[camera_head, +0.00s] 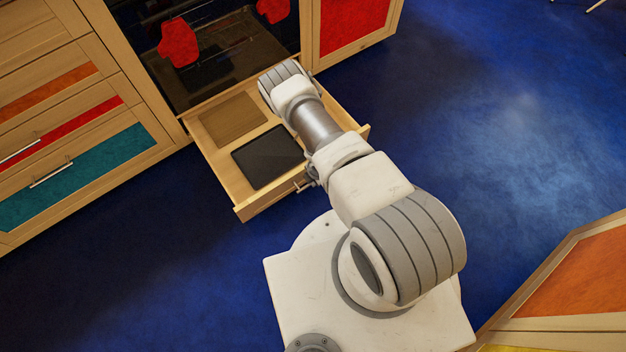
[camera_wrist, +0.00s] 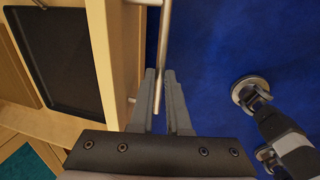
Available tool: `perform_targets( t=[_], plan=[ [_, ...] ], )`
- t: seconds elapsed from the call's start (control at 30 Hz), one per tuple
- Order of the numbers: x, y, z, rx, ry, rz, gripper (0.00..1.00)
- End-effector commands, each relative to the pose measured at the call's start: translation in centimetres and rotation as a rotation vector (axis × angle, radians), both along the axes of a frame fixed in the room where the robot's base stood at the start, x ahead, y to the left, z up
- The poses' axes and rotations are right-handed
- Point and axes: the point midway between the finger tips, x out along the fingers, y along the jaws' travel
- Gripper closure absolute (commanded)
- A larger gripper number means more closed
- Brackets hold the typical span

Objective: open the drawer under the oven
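The drawer (camera_head: 222,168) under the oven (camera_head: 215,50) stands pulled out, its wooden tray showing. A dark flat pan (camera_head: 268,157) and a brown board (camera_head: 233,120) lie inside it. In the wrist view the drawer's front panel (camera_wrist: 126,60) runs along the left of a thin metal handle bar (camera_wrist: 164,45). My gripper (camera_wrist: 162,78) has its two fingers on either side of the bar, close against it near one end. In the head view my arm hides part of the drawer and most of the gripper, near the handle (camera_head: 303,187).
Wooden cabinets with coloured drawer fronts (camera_head: 75,178) stand left of the oven. A red-panelled cabinet (camera_head: 352,25) stands right of it. Another cabinet with an orange panel (camera_head: 585,275) is at lower right. Blue floor (camera_head: 490,120) is clear to the right.

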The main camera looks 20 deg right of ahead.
Motion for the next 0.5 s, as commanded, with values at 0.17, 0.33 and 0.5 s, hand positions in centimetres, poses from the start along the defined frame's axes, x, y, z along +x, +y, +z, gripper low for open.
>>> perform_targets(
  t=[0.17, 0.33, 0.5],
  plan=[
    [-0.08, 0.27, -0.06, 0.005, 0.001, 0.002, 0.58],
    [-0.02, 0.15, -0.03, 0.003, 0.0, 0.001, 0.55],
    [-0.01, 0.09, 0.22, 0.002, 0.0, 0.0, 0.55]
  ],
)
